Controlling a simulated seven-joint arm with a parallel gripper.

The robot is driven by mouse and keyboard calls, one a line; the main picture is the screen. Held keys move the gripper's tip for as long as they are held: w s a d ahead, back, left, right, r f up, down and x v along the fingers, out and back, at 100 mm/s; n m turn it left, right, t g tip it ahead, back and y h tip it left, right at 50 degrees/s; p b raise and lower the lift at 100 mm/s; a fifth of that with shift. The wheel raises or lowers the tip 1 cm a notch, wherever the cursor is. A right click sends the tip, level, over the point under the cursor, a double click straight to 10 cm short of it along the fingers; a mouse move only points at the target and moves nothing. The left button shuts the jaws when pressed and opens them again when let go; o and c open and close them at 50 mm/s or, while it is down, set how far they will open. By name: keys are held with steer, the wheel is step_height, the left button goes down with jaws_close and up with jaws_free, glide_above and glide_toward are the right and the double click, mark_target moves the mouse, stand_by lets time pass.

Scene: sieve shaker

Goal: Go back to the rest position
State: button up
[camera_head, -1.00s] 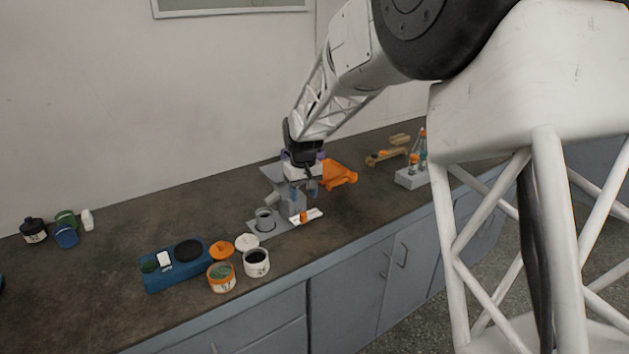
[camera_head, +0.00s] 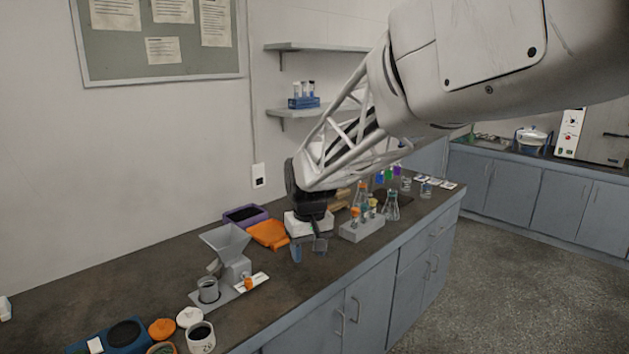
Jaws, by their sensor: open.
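My gripper (camera_head: 309,248) hangs from the arm above the middle of the dark bench top (camera_head: 150,262). Its two fingers are apart and nothing shows between them. It is to the right of a grey machine with a square funnel (camera_head: 226,240) and left of a light grey rack (camera_head: 362,231). A white object (camera_head: 297,226) sits just behind the gripper, partly hidden by it. I cannot tell how high the fingers are above the bench.
Glass flasks (camera_head: 391,207) stand to the right. A white jar (camera_head: 201,338) and a blue device (camera_head: 122,336) are at the lower left. Wall shelves (camera_head: 310,110) are behind the arm.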

steer(key=s+d+r+m+t, duration=0.1)
steer(key=s+d+r, duration=0.1)
steer(key=s+d, duration=0.5)
steer(key=s+d+r+m, duration=0.1)
steer(key=s+d+r, duration=0.1)
steer(key=s+d, duration=0.55)
steer(key=s+d+f+m, duration=0.1)
steer(key=s+d, duration=0.1)
steer(key=s, duration=0.6)
steer(key=s+d+f+m, duration=0.1)
steer(key=s+d+f, duration=0.1)
steer(key=s, duration=0.7)
steer(key=shift+s+d+f+m+t, duration=0.3)
steer(key=shift+d+m+t, duration=0.1)
steer(key=shift+d, duration=0.3)
